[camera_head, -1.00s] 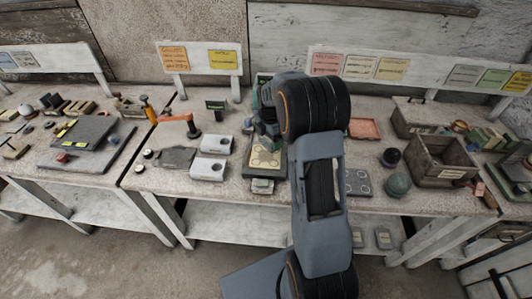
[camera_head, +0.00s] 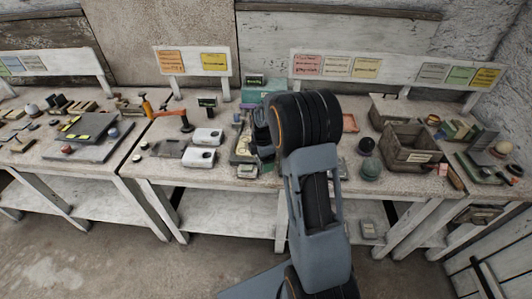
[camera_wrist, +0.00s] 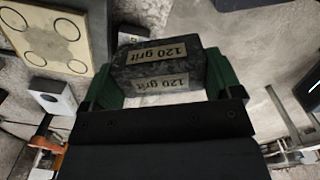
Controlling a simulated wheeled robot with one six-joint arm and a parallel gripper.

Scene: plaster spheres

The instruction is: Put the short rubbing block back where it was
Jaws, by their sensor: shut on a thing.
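The rubbing block (camera_wrist: 158,66) is dark, speckled and short, with pale "120 grit" labels on two faces. In the wrist view my gripper (camera_wrist: 160,72) is shut on it, with a green finger at each side. In the head view my gripper (camera_head: 259,136) is above the workbench, beside the tray with a pale board (camera_head: 240,151); the block is hidden there by my arm. The pale board, with dark rings on it, also shows at the upper left of the wrist view (camera_wrist: 48,38).
White boxes with round openings (camera_head: 203,158) stand left of the board. At right are dark and green spheres (camera_head: 371,168) and a wooden crate (camera_head: 408,155). An orange-handled tool (camera_head: 170,114) lies at left. Several small blocks (camera_head: 458,130) stand at far right. Bare bench shows near the front edge.

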